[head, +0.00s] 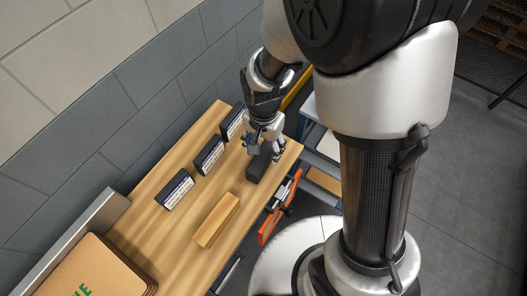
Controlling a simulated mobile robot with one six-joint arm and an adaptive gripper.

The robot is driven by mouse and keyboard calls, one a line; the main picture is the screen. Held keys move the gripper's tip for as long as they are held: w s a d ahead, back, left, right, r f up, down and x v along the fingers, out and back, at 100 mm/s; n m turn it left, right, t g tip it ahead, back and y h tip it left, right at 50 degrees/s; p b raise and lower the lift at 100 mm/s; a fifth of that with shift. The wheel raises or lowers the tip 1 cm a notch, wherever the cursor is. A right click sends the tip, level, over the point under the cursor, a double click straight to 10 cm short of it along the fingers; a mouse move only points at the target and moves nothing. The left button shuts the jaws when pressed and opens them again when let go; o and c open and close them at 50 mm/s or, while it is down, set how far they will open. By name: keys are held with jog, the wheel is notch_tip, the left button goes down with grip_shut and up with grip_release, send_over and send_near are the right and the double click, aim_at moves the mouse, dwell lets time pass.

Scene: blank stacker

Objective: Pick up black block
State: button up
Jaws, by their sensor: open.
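The black block (258,167) lies on the wooden table near its right end, close to the front edge. My gripper (264,152) is open and right above the block, with its fingers pointing down around or just over the block's upper end. The fingers hide part of the block. I cannot tell whether they touch it.
A wooden block (216,220) lies to the left on the table (150,222). Three dark boxes with white labels (175,189) (209,156) (233,122) stand along the wall side. Cardboard (92,268) lies at the lower left. Orange-handled items (279,207) hang at the front edge.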

aim_at(264, 153)
jog(key=shift+w+f+b, duration=0.1)
jog(key=shift+f+b, duration=0.95)
jog(key=shift+f, duration=1.95)
jog(key=shift+c, duration=0.3)
jog(key=shift+r, duration=0.1)
grip_shut()
